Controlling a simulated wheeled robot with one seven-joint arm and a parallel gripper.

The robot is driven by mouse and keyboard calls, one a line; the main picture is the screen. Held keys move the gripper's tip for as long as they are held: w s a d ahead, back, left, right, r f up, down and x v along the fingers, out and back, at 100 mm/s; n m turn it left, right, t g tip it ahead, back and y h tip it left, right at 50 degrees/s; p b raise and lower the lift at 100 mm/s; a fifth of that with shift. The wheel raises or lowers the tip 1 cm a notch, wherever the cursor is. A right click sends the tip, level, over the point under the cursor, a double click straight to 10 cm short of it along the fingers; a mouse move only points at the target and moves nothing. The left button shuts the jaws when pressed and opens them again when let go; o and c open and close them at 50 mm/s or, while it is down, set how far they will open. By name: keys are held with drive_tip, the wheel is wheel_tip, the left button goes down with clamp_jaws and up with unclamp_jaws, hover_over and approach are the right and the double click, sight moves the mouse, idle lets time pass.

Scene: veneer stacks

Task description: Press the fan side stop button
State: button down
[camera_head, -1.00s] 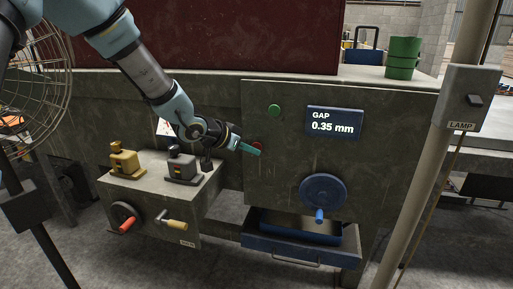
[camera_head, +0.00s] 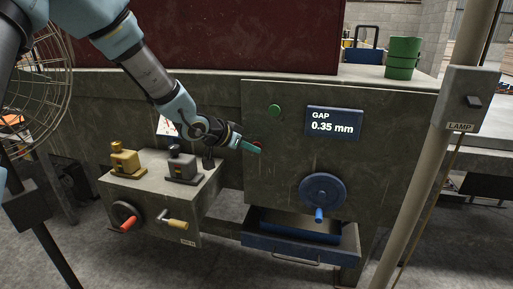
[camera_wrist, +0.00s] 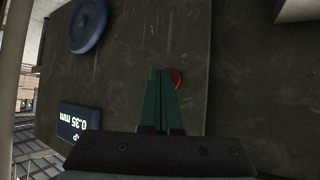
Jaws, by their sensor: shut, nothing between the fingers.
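A round red button (camera_head: 257,142) is on the left part of the grey machine panel (camera_head: 290,165), below a green button (camera_head: 275,111). It is partly covered by my gripper in the head view. My gripper (camera_head: 259,151) is shut and empty, with its teal fingers pointing right toward the panel at the red button. In the wrist view the closed fingertips (camera_wrist: 165,71) overlap the left part of the red button (camera_wrist: 178,77). I cannot tell whether they touch it or whether it is pressed in.
A display (camera_head: 334,123) reads GAP 0.35 mm, above a blue handwheel (camera_head: 323,189). A side box (camera_head: 150,190) with yellow and grey fittings stands below my arm. A caged fan (camera_head: 40,90) is at left. A lamp post (camera_head: 440,150) stands at right.

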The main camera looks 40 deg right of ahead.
drive_tip(key=shift+w+d, duration=0.15)
drive_tip(key=shift+d, duration=0.1)
drive_tip(key=shift+a, duration=0.15)
idle(0.3)
drive_tip(key=shift+s+a, duration=0.5)
drive_tip(key=shift+a, duration=0.15)
drive_tip(key=shift+s+a+b, duration=0.2)
drive_tip(key=shift+s+a, duration=0.25)
drive_tip(key=shift+a, duration=0.25)
drive_tip(key=shift+s+a+b, duration=0.15)
drive_tip(key=shift+s+a, duration=0.3)
drive_tip(key=shift+a, duration=0.25)
drive_tip(key=shift+s+a+b, duration=0.2)
drive_tip(key=shift+s+a, duration=0.25)
drive_tip(key=shift+a, duration=0.25)
drive_tip(key=shift+a, duration=0.1)
